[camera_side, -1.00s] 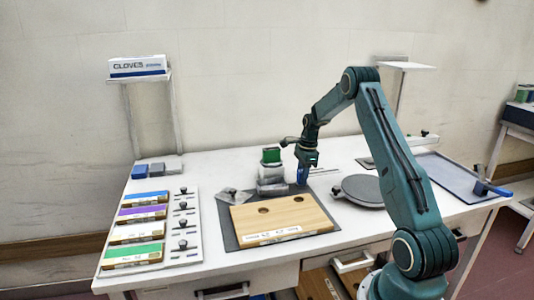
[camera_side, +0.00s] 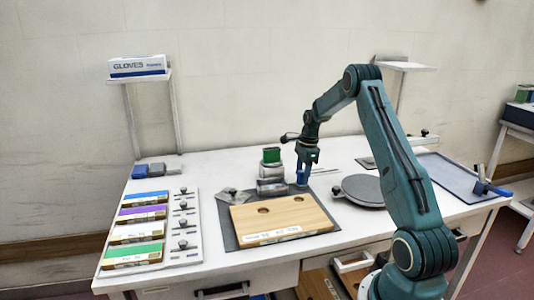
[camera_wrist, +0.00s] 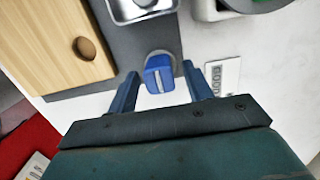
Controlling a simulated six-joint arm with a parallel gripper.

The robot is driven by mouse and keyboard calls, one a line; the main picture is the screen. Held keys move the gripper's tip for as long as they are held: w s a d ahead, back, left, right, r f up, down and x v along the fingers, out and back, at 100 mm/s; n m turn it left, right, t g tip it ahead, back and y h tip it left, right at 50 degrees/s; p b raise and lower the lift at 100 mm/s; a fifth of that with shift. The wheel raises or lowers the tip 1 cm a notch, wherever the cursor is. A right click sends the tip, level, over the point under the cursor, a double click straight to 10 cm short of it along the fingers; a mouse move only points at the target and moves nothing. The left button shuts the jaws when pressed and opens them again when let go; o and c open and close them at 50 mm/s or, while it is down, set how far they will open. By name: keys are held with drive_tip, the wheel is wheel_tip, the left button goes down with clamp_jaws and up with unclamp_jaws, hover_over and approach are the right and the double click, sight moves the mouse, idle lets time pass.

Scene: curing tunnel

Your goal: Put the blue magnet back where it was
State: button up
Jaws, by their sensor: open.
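The blue magnet (camera_wrist: 158,78), with a pale stripe across its top, shows in the wrist view near the edge of the dark mat (camera_wrist: 150,35). It sits between the two spread blue fingers of my gripper (camera_wrist: 160,72), with gaps on both sides. In the side view my gripper (camera_side: 302,180) points down at the mat's back right corner, beside the wooden board. There I cannot separate the magnet from the blue fingers. Whether the magnet touches the mat is hard to tell.
The wooden board (camera_side: 285,222) with two holes lies left of my gripper. A grey block stack (camera_side: 270,184) with a green-topped item (camera_side: 271,155) stands close by on the left. A round grey plate (camera_side: 362,190) is on the right. A tray of coloured strips (camera_side: 137,227) lies far left.

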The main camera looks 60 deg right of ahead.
wheel_tip(320, 180, up, 11)
drive_tip(key=shift+s+d+f, duration=0.15)
drive_tip(key=shift+s+d, duration=0.3)
idle(0.5)
drive_tip(key=s+a+r+n+t, duration=0.1)
drive_tip(key=a+r+n, duration=0.35)
drive_tip(key=a, duration=0.45)
drive_tip(key=s+a+r+n+h, duration=0.1)
drive_tip(key=a+r+n, duration=0.35)
drive_tip(key=a, duration=0.35)
drive_tip(key=s+a+r+n+t, duration=0.1)
drive_tip(key=a+r+n, duration=0.35)
drive_tip(key=a, duration=0.45)
drive_tip(key=s+a+f+n+t, duration=0.1)
drive_tip(key=s+a+n+t, duration=0.1)
drive_tip(key=s+a+n, duration=1.1)
drive_tip(key=s, duration=0.4)
drive_tip(key=shift+a+f+t, duration=0.3)
drive_tip(key=shift+a+f, duration=0.05)
drive_tip(key=shift+a, duration=0.05)
